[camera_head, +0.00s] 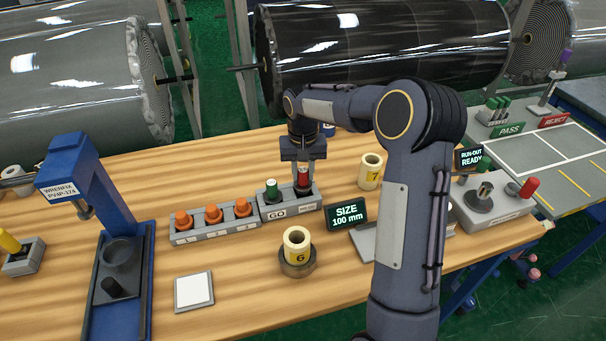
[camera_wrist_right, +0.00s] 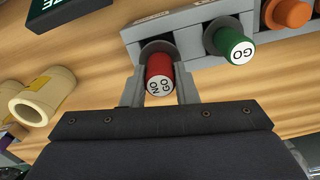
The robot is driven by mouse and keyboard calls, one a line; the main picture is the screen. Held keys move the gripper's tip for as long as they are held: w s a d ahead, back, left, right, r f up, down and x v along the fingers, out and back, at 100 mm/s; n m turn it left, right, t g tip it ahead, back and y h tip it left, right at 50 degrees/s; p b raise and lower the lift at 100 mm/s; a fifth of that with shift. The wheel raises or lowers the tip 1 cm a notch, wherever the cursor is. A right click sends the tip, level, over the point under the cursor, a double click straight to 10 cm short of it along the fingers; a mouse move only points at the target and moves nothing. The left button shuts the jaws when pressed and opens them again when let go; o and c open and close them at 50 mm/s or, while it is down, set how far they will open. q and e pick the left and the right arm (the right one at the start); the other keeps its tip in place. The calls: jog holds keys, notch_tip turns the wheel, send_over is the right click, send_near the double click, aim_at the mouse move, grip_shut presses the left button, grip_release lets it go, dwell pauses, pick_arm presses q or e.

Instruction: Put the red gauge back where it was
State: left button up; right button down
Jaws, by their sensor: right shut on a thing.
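The red gauge (camera_wrist_right: 160,76), marked NO GO on its end, is between the fingers of my right gripper (camera_wrist_right: 160,88) in the right wrist view. In the head view the red gauge (camera_head: 303,181) is at the right-hand place of the grey GO block (camera_head: 290,208), with my right gripper (camera_head: 303,168) shut on it from above. I cannot tell how deep it sits in its hole. The green GO gauge (camera_head: 272,190) stands in the left-hand place of the same block; it also shows in the right wrist view (camera_wrist_right: 230,42). My left gripper is not in view.
A rack of orange-topped gauges (camera_head: 214,227) adjoins the block's left. A SIZE 100 mm display (camera_head: 346,214) stands to its right. Roll 6 (camera_head: 296,243) sits on a round stand in front, and roll 7 (camera_head: 369,172) stands behind. The blue press (camera_head: 87,190) is at left.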

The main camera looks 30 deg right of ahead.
jog(key=shift+f, duration=0.9)
jog(key=shift+f, duration=0.2)
jog(key=c, duration=1.1)
grip_release()
jog(key=shift+c, duration=0.2)
jog(key=shift+r, duration=0.1)
